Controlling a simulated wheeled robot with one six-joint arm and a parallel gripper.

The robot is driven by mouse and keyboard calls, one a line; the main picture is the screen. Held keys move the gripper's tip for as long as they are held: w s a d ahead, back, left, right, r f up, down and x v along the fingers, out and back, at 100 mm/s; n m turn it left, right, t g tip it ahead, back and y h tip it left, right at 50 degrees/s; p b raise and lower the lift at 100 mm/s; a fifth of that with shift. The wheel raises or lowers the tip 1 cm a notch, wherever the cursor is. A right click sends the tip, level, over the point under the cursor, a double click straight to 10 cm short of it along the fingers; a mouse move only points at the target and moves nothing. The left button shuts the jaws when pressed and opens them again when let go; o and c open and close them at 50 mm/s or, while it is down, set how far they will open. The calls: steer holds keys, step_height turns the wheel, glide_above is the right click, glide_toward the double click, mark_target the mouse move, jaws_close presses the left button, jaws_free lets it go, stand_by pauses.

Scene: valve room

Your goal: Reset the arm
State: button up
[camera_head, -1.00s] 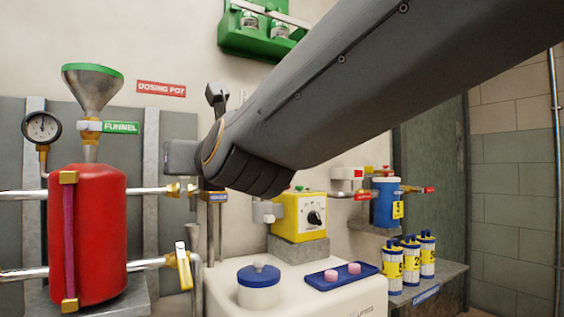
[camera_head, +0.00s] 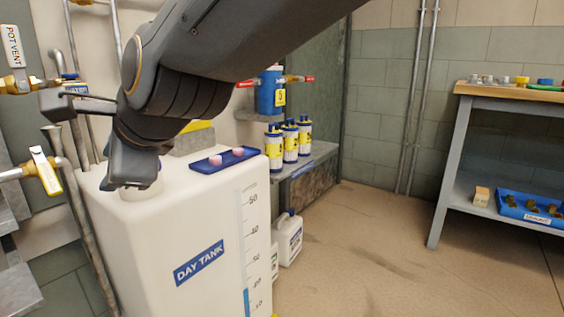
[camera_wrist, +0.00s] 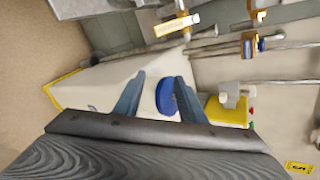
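My gripper (camera_wrist: 159,77) shows in the wrist view with its two blue-grey fingers spread apart and nothing held between them. The white day tank (camera_wrist: 112,80) lies beyond the fingers, with a round blue lid (camera_wrist: 167,96) on its top, beside the right finger. In the head view my arm reaches from the top right to the upper left. Its end hangs over the left part of the day tank (camera_head: 200,220), in front of the tank's back. The fingers cannot be made out there, and the blue lid is hidden behind my arm.
A blue tray (camera_head: 232,159) with two pink tablets lies on the tank. Several numbered cartridges (camera_head: 290,140) stand on a shelf beyond. A yellow-handled valve (camera_head: 46,172) is close at left. A workbench (camera_head: 490,95) stands at right; the floor (camera_head: 370,250) between is clear.

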steer(key=s+d+f+n+g+h, duration=0.35)
steer(key=s+d+f+n, duration=0.5)
steer(key=d, duration=0.45)
steer(key=s+d+f+n+g+h, duration=0.3)
steer(key=s+d+f+n+h, duration=0.15)
steer(key=d+f+n, duration=0.7)
steer(key=d+r+m+p, duration=0.4)
steer(key=d+r+p, duration=0.6)
steer(key=r+p, duration=0.4)
steer(key=d+r+m+h+p, duration=0.1)
steer(key=d+r+m+p, duration=0.2)
steer(key=d+r+p, duration=0.8)
step_height(320, 180, up, 4)
steer(key=p, duration=1.2)
steer(key=shift+s+d+f+m+h+p, duration=0.2)
steer(key=shift+s+f+m+h+p, duration=0.1)
steer(key=shift+s+m+p, duration=0.1)
